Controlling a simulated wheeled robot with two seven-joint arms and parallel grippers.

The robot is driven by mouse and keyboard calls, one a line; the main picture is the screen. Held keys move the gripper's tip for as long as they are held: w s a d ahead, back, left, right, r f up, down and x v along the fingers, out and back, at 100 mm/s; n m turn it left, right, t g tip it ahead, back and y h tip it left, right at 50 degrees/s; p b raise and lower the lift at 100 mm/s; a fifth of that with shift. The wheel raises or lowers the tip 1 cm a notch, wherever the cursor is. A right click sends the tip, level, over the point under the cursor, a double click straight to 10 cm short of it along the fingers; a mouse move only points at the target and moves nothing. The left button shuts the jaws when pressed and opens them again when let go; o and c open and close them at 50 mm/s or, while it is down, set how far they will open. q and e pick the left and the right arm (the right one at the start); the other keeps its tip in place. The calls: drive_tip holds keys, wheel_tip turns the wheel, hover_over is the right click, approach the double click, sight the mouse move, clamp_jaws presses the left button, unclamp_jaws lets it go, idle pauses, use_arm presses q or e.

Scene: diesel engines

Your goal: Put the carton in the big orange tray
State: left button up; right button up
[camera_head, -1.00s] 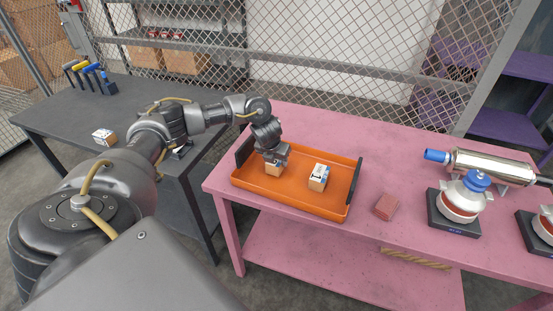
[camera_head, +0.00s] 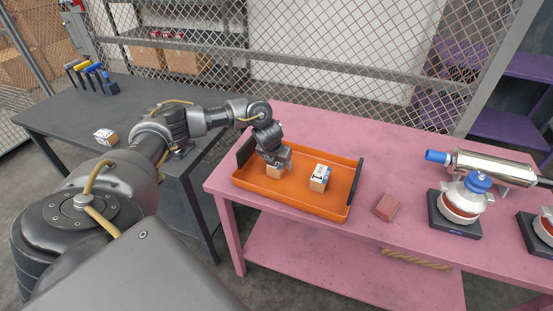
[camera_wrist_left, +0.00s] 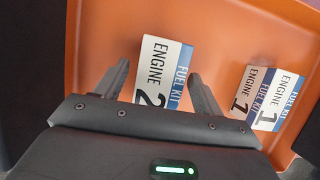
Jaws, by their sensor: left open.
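The big orange tray (camera_head: 300,205) sits on the pink table. A carton marked "Engine 2" (camera_head: 275,172) stands in its left half, partly hidden by my left gripper (camera_head: 277,161). In the left wrist view the open fingers of the gripper (camera_wrist_left: 158,73) are on either side of this carton (camera_wrist_left: 163,72), with a gap visible at the right finger. A second carton, marked "Engine 1" (camera_head: 319,178), stands to its right in the tray and also shows in the left wrist view (camera_wrist_left: 272,100). A third carton (camera_head: 105,136) stands on the grey table. My right gripper is out of view.
A red block (camera_head: 387,206) lies right of the tray on the pink table (camera_head: 350,130). Farther right are a metal canister (camera_head: 490,166) and a white-and-red part on a dark base (camera_head: 460,203). A wire fence runs behind. The grey table (camera_head: 65,115) stands at left.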

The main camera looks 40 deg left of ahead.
use_arm(q)
drive_tip(key=b+v, duration=0.1)
drive_tip(key=v, duration=0.6)
drive_tip(key=shift+r, duration=0.25)
drive_tip(key=p+v, duration=0.1)
drive_tip(key=v, duration=0.4)
drive_tip(key=shift+f, duration=0.1)
drive_tip(key=shift+f, duration=0.1)
